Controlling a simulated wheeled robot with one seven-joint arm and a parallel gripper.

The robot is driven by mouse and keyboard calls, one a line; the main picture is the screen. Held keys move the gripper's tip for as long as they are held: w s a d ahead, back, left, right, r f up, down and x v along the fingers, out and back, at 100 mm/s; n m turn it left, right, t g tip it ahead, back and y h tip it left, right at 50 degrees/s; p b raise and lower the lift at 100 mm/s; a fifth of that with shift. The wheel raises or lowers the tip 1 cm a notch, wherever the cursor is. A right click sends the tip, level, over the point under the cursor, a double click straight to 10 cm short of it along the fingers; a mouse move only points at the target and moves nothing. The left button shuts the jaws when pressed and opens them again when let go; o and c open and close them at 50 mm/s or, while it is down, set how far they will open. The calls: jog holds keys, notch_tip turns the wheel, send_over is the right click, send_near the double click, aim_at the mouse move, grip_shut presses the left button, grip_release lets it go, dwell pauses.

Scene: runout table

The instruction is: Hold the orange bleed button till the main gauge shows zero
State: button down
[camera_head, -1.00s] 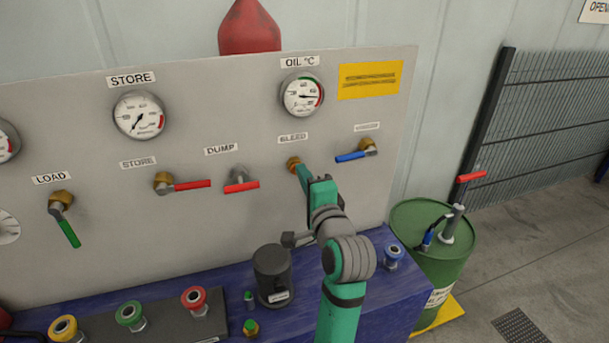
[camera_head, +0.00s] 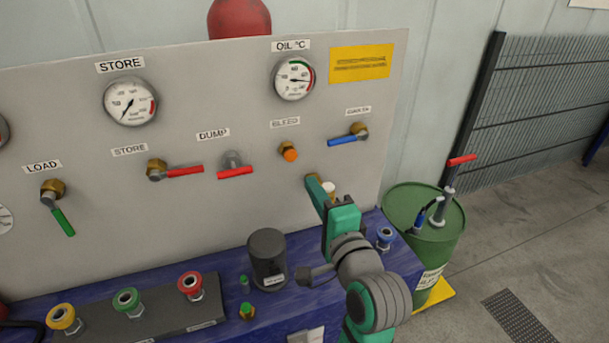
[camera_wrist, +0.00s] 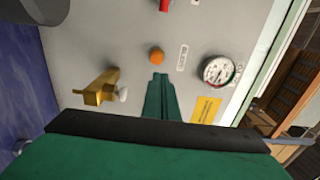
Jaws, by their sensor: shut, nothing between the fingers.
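The orange bleed button (camera_head: 290,155) sits in a brass fitting under the BLEED label (camera_head: 285,122); it also shows in the wrist view (camera_wrist: 157,57). My gripper (camera_head: 313,182) is shut and empty, below and right of the button in the head view. In the wrist view my fingertips (camera_wrist: 158,76) point toward the button with the panel showing between them. The button is not touched. No gauge labelled main is readable. Two gauges are cut off at the left edge, one upper (camera_head: 3,132) and one lower (camera_head: 6,220); their readings cannot be told.
A brass fitting with a white knob (camera_head: 328,187) is close beside my fingers. The STORE gauge (camera_head: 130,101), OIL gauge (camera_head: 294,78), red DUMP handle (camera_head: 235,172) and blue handle (camera_head: 343,140) are around. A dark canister (camera_head: 267,258) stands on the blue bench; a green drum (camera_head: 425,225) is at right.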

jog(key=shift+v, duration=1)
